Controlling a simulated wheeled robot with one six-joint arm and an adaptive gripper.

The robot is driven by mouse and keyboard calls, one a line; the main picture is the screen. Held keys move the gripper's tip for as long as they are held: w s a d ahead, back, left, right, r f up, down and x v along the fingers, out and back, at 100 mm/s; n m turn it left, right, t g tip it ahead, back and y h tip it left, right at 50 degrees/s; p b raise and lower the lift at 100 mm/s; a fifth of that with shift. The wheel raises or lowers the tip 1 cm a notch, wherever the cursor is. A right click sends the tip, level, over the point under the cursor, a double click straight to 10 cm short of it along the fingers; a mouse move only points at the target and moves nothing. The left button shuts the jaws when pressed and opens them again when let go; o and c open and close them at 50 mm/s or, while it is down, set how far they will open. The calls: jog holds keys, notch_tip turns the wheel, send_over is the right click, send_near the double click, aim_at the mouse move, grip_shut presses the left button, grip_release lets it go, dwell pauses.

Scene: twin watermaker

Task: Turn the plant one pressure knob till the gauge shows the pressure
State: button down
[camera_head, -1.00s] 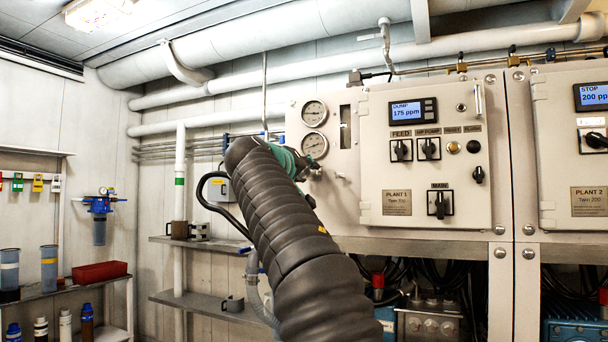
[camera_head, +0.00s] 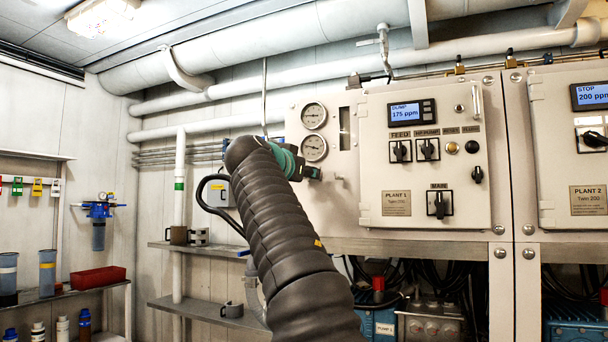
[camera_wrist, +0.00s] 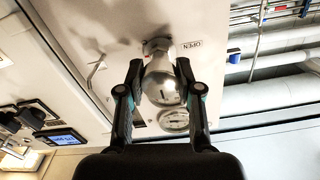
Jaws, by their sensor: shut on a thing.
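The pressure knob (camera_wrist: 161,82) is a silver, rounded knob on the pale panel in the wrist view. My gripper (camera_wrist: 160,76) has one finger on each side of it and is shut on it. In the head view my gripper (camera_head: 314,173) is at the left edge of the plant one panel, just below the lower gauge, and the knob is mostly hidden there. The upper gauge (camera_head: 314,115) and lower gauge (camera_head: 314,147) are round with white faces. Their readings are too small to tell. One gauge (camera_wrist: 173,121) also shows beyond the knob in the wrist view.
The plant one control box (camera_head: 425,215) has a lit display (camera_head: 405,112) reading 175 ppm and several black switches. The plant two box (camera_head: 570,160) stands to its right. Shelves (camera_head: 205,247) with mugs are on the left, and pipes run overhead.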

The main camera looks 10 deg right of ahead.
jog(key=shift+f+m, duration=0.15)
jog(key=shift+m, duration=0.45)
jog(key=c, duration=0.7)
grip_release()
jog(key=shift+c, duration=0.2)
jog(key=shift+a, duration=0.1)
jog(key=v, duration=1.2)
